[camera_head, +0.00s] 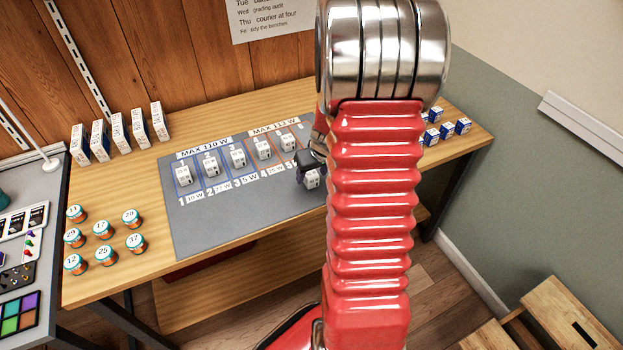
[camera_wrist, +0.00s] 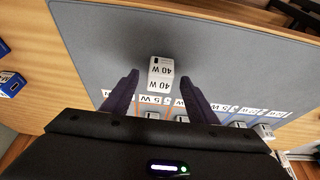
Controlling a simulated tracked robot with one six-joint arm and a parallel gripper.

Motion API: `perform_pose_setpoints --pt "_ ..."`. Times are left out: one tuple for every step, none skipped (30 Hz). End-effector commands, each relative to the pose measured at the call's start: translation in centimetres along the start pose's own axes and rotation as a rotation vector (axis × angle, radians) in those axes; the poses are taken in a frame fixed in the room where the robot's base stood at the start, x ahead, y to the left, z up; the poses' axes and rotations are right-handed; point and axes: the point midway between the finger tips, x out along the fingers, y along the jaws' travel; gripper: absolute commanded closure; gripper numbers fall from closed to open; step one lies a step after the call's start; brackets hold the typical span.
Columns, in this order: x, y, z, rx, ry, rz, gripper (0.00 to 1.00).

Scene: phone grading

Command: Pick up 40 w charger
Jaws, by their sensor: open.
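The 40 W charger (camera_wrist: 161,73) is a small white block marked "40 W". In the wrist view it lies on the grey mat (camera_wrist: 110,40), just beyond and between my fingertips. In the head view the charger (camera_head: 312,180) stands near the mat's front edge, partly covered by my gripper and arm. My gripper (camera_wrist: 159,80) is open, one dark finger on each side of the charger's near end. I see a gap between each finger and the charger.
Several white chargers (camera_head: 211,167) stand in numbered slots on the mat. Numbered jars (camera_head: 103,229) and upright boxes (camera_head: 120,131) stand to the left. Small blue boxes (camera_head: 447,131) sit at the right end of the wooden table (camera_head: 130,190). Bare mat surrounds the 40 W charger's far side.

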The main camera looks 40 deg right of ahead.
Motion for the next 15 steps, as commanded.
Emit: perform_pose_setpoints --pt "0.39 -0.03 0.03 0.001 -0.001 -0.001 0.47" --pt "0.55 -0.02 0.03 0.002 -0.001 -0.001 0.47" --pt "0.72 -0.02 0.03 0.002 -0.001 0.000 0.47" --pt "0.79 -0.01 0.03 0.001 -0.001 0.000 0.47" --pt "0.84 0.00 0.03 0.001 0.000 0.000 0.47" --pt "0.86 0.01 0.02 0.000 0.000 0.000 0.47" --pt "0.85 0.01 0.01 0.000 0.000 0.001 0.47" --pt "0.84 0.01 0.01 0.000 0.000 0.001 0.47" --pt "0.83 0.02 0.01 0.000 0.000 0.001 0.47" --pt "0.83 0.02 0.01 0.001 0.000 0.001 0.47" --pt "0.83 0.02 0.01 0.001 0.000 0.001 0.47" --pt "0.82 0.02 0.01 0.001 0.000 0.001 0.47" --pt "0.82 0.02 0.01 0.001 0.000 0.001 0.47" --pt "0.81 0.03 0.01 0.001 0.000 0.001 0.47" --pt "0.81 0.03 0.01 0.001 0.000 0.001 0.47"
